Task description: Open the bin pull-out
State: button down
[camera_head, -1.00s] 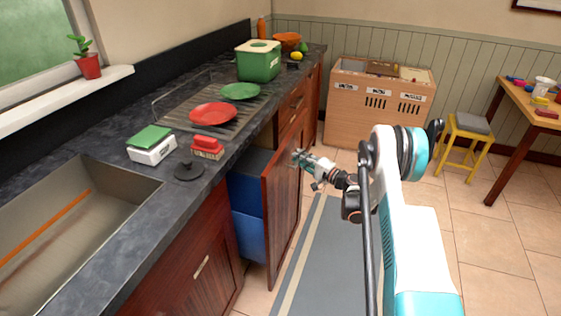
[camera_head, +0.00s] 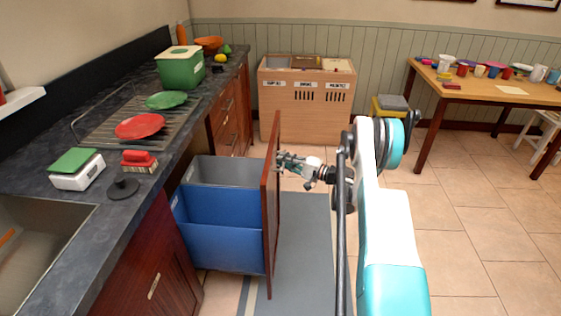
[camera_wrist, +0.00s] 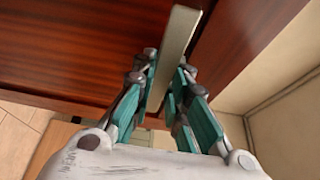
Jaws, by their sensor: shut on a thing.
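The bin pull-out has a dark red wooden front panel (camera_head: 271,215), seen nearly edge-on and standing well out from the counter. Behind it are a blue bin (camera_head: 222,230) and a grey bin (camera_head: 228,172), both out in the open. My gripper (camera_head: 283,162) is at the outer face of the panel, near its top. In the wrist view, my gripper (camera_wrist: 165,95) has its teal fingers on both sides of the pale metal bar handle (camera_wrist: 176,48) and is shut on it. The handle is hidden in the head view.
A grey floor mat (camera_head: 305,250) lies under the pull-out and my arm. The counter (camera_head: 60,215) runs along the left. A wooden sorting cabinet (camera_head: 306,105) stands at the back. Open tiled floor (camera_head: 470,230) lies to the right.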

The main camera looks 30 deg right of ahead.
jog(key=c, duration=1.6)
grip_release()
jog(key=shift+o, duration=0.2)
jog(key=v, duration=1.2)
jog(key=shift+s+a, duration=0.1)
